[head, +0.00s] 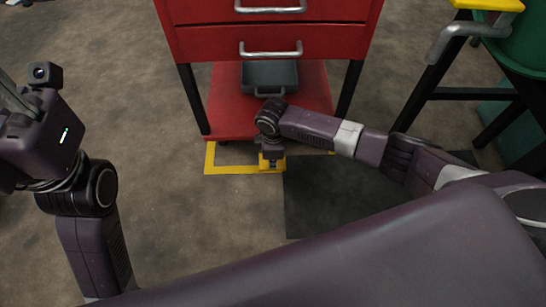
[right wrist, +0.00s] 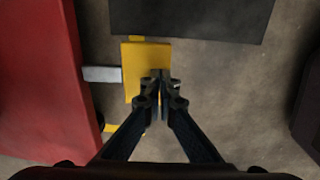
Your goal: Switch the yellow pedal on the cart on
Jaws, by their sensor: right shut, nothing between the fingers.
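The red cart (head: 262,40) stands at the top middle of the head view, with drawers above and a low red shelf. Its yellow pedal (head: 271,167) sticks out at floor level at the front. In the right wrist view the pedal (right wrist: 133,55) is a flat yellow plate joined to the cart by a grey bar (right wrist: 101,73). My right gripper (right wrist: 160,76) is shut and empty, its tips over the pedal's right part; whether they touch cannot be told. In the head view my right wrist hides much of the pedal. My left gripper (head: 14,96) is partly cut off at the left edge.
A grey bin (head: 270,76) sits on the cart's shelf. Yellow floor marking (head: 210,160) runs around the cart's front left corner. A dark mat (head: 315,205) lies at the front right. A black-legged stand (head: 420,95) and a green container (head: 527,45) are at right.

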